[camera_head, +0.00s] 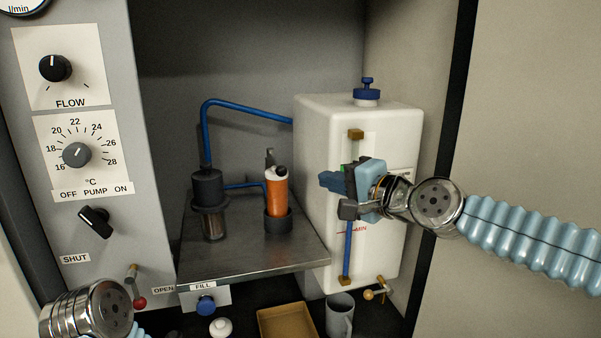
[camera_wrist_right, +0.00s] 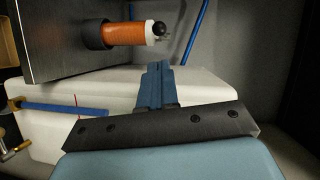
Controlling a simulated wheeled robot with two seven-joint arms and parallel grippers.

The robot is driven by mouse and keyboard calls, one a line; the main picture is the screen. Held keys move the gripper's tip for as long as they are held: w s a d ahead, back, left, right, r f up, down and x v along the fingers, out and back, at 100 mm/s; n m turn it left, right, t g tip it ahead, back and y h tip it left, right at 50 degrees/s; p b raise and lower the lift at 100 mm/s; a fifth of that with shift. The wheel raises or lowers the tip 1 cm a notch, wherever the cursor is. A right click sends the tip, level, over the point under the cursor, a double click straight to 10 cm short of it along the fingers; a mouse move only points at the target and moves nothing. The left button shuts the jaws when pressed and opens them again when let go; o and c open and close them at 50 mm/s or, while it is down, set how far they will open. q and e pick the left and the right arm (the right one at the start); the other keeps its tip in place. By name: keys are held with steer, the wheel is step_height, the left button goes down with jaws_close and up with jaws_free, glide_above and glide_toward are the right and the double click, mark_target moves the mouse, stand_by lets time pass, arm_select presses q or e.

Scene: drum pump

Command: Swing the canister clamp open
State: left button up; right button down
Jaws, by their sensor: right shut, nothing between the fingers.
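The orange canister (camera_head: 277,195) with a white cap stands upright in a dark round holder (camera_head: 278,222) on the metal shelf. A small dark upright piece (camera_head: 269,157) shows behind its cap; I take it for the clamp, but cannot tell its exact shape. In the right wrist view the canister (camera_wrist_right: 125,34) lies sideways, with a black knob (camera_wrist_right: 160,28) at its cap end. My right gripper (camera_head: 326,181) is shut and empty, in front of the white tank and right of the canister, apart from it. Its closed fingers (camera_wrist_right: 156,68) point toward the cap end. Only my left arm's chrome joint shows, bottom left.
The white tank (camera_head: 315,130) with a blue cap (camera_head: 367,92) stands right of the canister. A dark pump (camera_head: 208,188) with a blue pipe (camera_head: 240,106) stands left of it on the shelf (camera_head: 240,260). A tan tray (camera_head: 287,320) and grey mug (camera_head: 340,314) are below.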

steer(key=p+x, duration=0.8)
steer(key=x, duration=0.1)
steer(key=shift+p, duration=0.35)
steer(key=shift+a, duration=0.1)
